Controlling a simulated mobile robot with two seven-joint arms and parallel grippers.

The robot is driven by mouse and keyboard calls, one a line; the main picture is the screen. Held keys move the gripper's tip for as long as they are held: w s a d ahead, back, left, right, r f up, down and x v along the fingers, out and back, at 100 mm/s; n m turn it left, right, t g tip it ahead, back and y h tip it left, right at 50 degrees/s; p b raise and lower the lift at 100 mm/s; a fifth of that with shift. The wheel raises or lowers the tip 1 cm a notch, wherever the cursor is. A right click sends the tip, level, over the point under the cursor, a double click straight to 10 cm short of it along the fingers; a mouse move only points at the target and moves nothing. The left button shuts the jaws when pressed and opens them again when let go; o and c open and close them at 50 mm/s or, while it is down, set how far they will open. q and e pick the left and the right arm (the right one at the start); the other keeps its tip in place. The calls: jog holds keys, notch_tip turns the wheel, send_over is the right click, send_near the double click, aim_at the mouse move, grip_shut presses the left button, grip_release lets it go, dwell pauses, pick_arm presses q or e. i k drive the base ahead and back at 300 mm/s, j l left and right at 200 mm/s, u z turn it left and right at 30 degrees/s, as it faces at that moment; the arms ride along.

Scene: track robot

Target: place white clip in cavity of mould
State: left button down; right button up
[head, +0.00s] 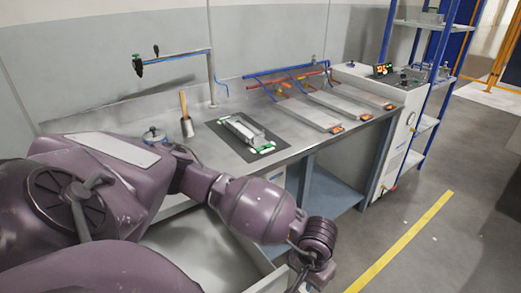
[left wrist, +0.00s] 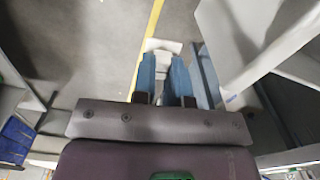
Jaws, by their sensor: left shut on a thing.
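The mould (head: 243,132) is a long pale metal block with green and white parts at its ends. It lies on a dark mat (head: 225,141) on the workbench; its cavity is too small to make out. My left gripper (left wrist: 167,60) shows two blue fingers in the left wrist view, shut on a small white piece, the white clip (left wrist: 162,45), at their tips. In the head view my left arm reaches down in front of the bench, right of and below the mould. The clip cannot be made out there. My right gripper is not in view.
The steel workbench (head: 205,118) carries a wooden-handled tool (head: 185,115) left of the mould and several flat metal plates (head: 341,105) to its right. An open drawer (head: 195,250) is below. A blue-framed shelf (head: 428,75) stands at the right, with free floor beside it.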

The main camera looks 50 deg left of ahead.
aim_at(249, 135)
jog(key=i, duration=1.1)
jog(key=i+u, duration=0.2)
jog(key=u, duration=1.3)
